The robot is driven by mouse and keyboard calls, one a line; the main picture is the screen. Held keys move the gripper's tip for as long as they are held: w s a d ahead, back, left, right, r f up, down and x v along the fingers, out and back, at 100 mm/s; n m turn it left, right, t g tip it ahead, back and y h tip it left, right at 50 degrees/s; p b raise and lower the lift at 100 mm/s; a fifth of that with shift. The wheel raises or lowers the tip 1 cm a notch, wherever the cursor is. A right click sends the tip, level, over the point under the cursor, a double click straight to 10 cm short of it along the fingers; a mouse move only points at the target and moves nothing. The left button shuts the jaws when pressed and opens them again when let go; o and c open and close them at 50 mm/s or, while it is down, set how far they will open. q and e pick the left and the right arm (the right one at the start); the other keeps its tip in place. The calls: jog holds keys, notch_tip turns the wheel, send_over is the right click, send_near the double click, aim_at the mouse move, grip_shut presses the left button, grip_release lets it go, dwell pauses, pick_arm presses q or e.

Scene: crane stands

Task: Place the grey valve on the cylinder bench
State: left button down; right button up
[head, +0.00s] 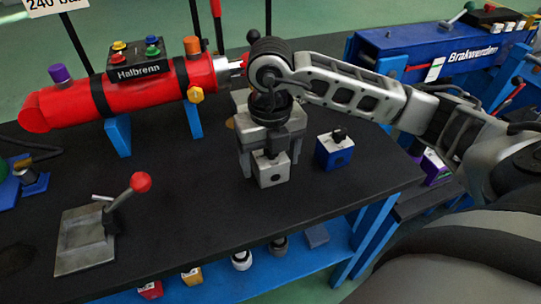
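The grey valve (272,172) is a small light-grey block with a dark port on its front. It stands upright on the black top of the bench (200,225) that carries a red cylinder marked "Halbrenn" (130,92). My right gripper (270,152) points down at the valve with its fingers apart, one to each side of the block's upper part. Whether the fingers touch it I cannot tell. My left gripper is not in view.
A blue valve (334,150) with a black knob stands just right of the grey one. A lever with a red ball (140,183) rises from a metal plate at left. Several valves lie on the blue shelf (215,280) below.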

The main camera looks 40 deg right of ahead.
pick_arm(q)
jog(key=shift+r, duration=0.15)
pick_arm(e)
jog(key=shift+r, duration=0.3)
notch_tip(320, 180, up, 11)
jog(key=shift+f+p, duration=0.15)
jog(key=shift+p, duration=0.85)
jog(key=shift+r, duration=0.5)
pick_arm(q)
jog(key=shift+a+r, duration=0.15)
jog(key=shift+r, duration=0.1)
